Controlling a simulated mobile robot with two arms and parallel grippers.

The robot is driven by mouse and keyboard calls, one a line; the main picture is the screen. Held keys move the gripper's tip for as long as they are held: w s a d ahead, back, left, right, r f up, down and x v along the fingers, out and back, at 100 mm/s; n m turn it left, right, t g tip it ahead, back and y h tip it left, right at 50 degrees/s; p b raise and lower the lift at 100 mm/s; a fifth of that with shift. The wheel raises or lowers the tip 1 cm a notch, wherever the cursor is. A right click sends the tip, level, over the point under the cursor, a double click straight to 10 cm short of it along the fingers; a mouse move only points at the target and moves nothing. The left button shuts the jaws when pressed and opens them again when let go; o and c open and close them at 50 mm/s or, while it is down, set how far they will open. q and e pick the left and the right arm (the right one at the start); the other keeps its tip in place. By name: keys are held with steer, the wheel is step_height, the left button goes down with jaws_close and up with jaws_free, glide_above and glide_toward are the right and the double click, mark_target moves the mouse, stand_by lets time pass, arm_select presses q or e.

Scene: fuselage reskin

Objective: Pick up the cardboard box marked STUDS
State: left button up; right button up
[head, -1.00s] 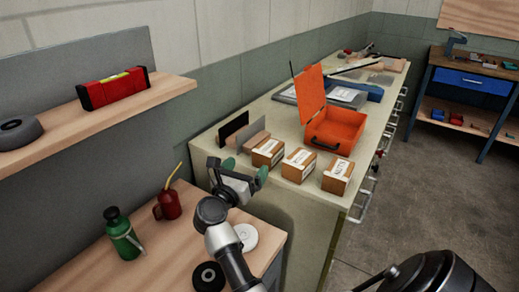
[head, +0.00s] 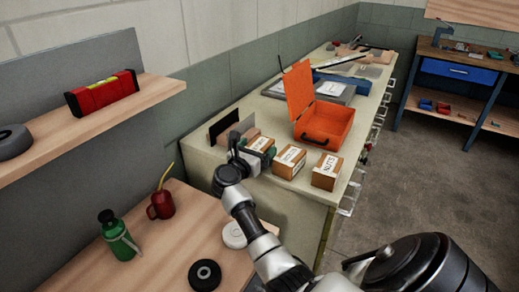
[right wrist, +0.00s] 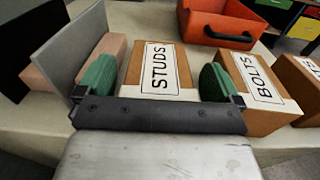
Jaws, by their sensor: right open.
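The cardboard STUDS box (head: 262,143) stands on the cabinet top, at the left end of a row of boxes. In the right wrist view the STUDS box (right wrist: 158,65) shows its white label facing up, with the word readable. My right gripper (head: 252,155) is at the near side of this box. In the right wrist view its green fingertips (right wrist: 157,80) are open, one on each side of the box's near part. A gap shows at the left finger; contact on the right is unclear. My left gripper is not in view.
The BOLTS box (head: 289,162) is close on the right, beside my right finger, with the NUTS box (head: 326,171) beyond it. Upright dark and grey plates (head: 232,130) stand close on the left. An open orange case (head: 325,123) is behind the boxes.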

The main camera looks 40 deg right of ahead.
steer(key=shift+c, duration=0.3)
steer(key=c, duration=1.2)
steer(key=shift+c, duration=0.2)
steer(key=shift+r, duration=0.1)
